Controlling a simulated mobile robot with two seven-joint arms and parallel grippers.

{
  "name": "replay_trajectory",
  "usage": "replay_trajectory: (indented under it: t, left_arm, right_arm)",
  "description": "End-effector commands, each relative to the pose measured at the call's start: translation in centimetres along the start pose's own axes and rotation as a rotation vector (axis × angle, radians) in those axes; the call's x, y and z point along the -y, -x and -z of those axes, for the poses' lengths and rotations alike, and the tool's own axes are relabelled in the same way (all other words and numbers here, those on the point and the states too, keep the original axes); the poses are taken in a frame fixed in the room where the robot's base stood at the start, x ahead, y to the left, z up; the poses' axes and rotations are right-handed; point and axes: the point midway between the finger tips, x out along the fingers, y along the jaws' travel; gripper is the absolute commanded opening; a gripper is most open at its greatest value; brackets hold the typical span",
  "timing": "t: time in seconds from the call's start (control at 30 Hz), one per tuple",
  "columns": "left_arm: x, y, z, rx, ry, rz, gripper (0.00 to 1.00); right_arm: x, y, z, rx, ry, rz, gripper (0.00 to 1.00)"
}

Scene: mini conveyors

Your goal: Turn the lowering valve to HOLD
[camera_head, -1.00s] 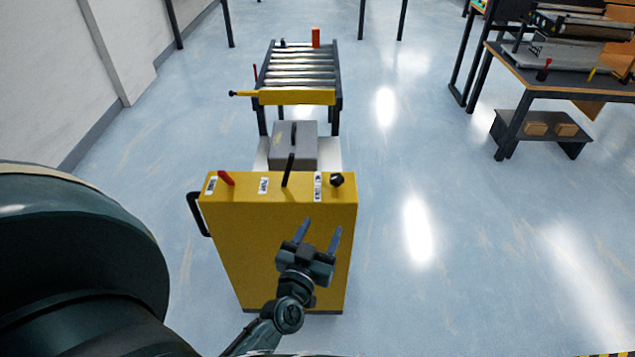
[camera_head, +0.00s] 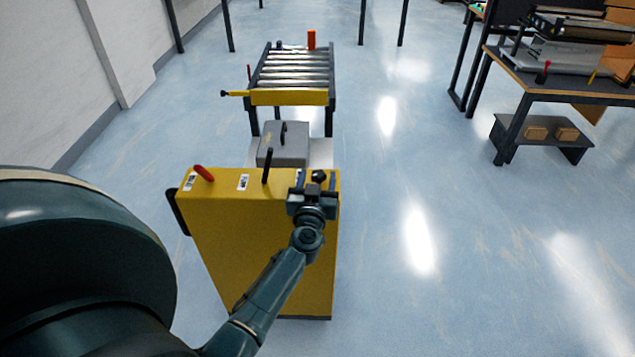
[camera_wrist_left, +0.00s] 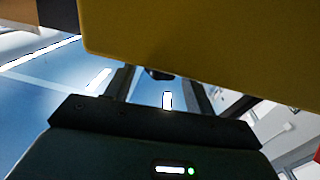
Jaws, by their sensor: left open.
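The yellow cart (camera_head: 255,235) stands in front of me. Its top carries a red lever (camera_head: 203,173) at the left, a black upright lever (camera_head: 267,165) in the middle and a black knob (camera_head: 318,176) at the right. The labels are too small to read, so I cannot tell which control is the lowering valve. My left gripper (camera_head: 316,181) is open at the cart's top right edge, its fingers on either side of the knob in the head view. In the left wrist view a dark piece (camera_wrist_left: 160,73) shows between the fingers, partly hidden by the yellow body. Contact cannot be told.
A grey box (camera_head: 285,150) sits behind the cart's top. A roller conveyor (camera_head: 292,97) with a yellow front bar and an orange block (camera_head: 311,40) stands beyond it. A workbench (camera_head: 560,85) is at the far right. The floor right of the cart is clear.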

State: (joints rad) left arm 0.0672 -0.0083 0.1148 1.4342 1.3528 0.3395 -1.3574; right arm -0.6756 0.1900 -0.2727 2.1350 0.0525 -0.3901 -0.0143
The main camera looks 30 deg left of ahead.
Motion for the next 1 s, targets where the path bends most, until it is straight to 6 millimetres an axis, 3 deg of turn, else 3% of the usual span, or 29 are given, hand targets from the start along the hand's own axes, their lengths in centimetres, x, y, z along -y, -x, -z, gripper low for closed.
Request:
replay_trajectory:
  t: [0.37, 0.9, 1.0]
  left_arm:
    - [0.05, -0.68, 0.03, 0.0, 0.001, 0.0, 0.54]
    - [0.02, -0.64, 0.03, 0.0, 0.001, 0.0, 0.11]
    - [0.03, -0.64, 0.03, 0.0, 0.0, -0.001, 0.1]
  right_arm:
    - [-0.45, -0.14, -0.04, -0.003, -0.007, -0.01, 0.0]
    - [-0.34, -0.24, 0.14, -0.008, -0.016, -0.012, 0.0]
    - [-0.28, -0.25, 0.14, -0.008, -0.016, -0.011, 0.0]
